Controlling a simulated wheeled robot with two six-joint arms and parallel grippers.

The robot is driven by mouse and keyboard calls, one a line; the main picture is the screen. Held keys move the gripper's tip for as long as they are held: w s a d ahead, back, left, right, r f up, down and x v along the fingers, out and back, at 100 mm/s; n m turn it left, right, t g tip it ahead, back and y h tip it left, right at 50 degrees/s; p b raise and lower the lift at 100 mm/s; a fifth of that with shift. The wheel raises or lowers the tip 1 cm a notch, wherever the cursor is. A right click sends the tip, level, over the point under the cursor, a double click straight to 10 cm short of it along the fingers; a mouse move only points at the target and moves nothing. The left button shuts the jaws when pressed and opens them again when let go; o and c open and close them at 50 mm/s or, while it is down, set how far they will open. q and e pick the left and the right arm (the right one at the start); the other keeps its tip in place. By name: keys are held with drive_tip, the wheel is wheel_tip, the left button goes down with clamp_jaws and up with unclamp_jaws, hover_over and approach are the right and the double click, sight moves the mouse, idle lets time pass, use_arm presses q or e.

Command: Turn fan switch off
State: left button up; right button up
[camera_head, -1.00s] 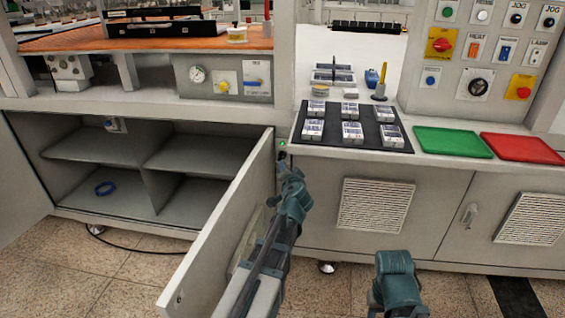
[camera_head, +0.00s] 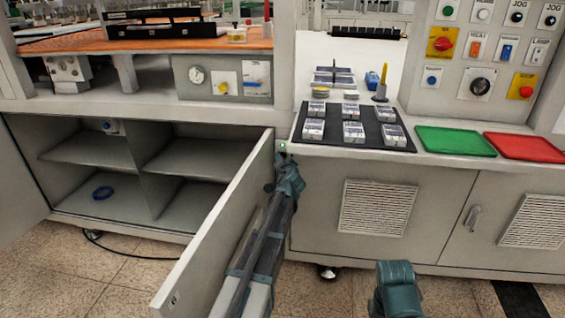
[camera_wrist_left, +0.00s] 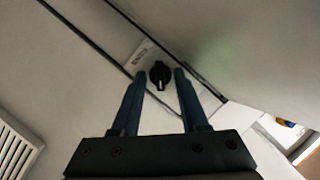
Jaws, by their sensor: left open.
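The fan switch appears as a small black rotary knob (camera_wrist_left: 160,75) on a pale plate in the left wrist view. A small printed label (camera_wrist_left: 143,52) sits beside it, too blurred to read. My left gripper (camera_wrist_left: 160,73) is open, with one dark fingertip on each side of the knob in the picture; I cannot tell whether they touch it. In the head view my left gripper (camera_head: 281,162) is at the narrow post by the open cabinet door, just under a small green light (camera_head: 282,147). The knob is hidden there.
The open cabinet door (camera_head: 222,225) stands close to the left of my left arm. A black mat (camera_head: 330,142) with several small boxes, a green tray (camera_head: 455,142) and a red tray (camera_head: 525,147) lie on the counter. A button panel (camera_head: 500,60) stands behind.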

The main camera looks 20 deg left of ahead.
use_arm(q)
drive_tip(key=shift+c, duration=0.3)
clamp_jaws()
drive_tip(key=shift+r, duration=0.1)
drive_tip(key=shift+a+n+h+p, duration=0.15)
drive_tip(key=shift+n+h+p, duration=0.6)
drive_tip(key=shift+n, duration=0.45)
drive_tip(key=shift+a+n+h+p, duration=0.1)
drive_tip(key=shift+n+h+p, duration=0.45)
drive_tip(key=shift+n+h, duration=0.5)
